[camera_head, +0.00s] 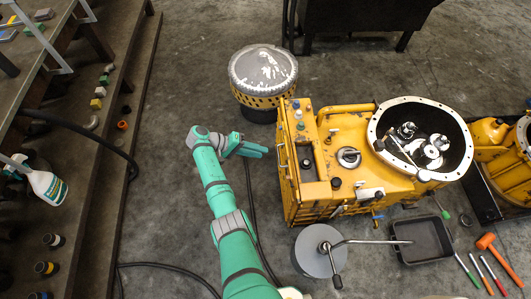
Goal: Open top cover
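A yellow transmission housing (365,125) stands on the floor right of centre. On its top left is a narrow raised panel (308,158) with dark and metal fittings. A round capped fitting (349,157) sits on the top beside it. The large round bell opening (424,105) at its right shows metal gears inside. I cannot tell which part is the top cover. My gripper (264,151) is at the end of my green arm, left of the housing and apart from it. The fingers are too small to tell whether they are open or shut. I see nothing held.
A yellow drum with a grey top (262,70) stands behind my gripper. A grey round stand with a crank rod (320,250) and a black tray (422,240) are in front of the housing. An orange mallet (490,246) and several tools lie right. A bench is left.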

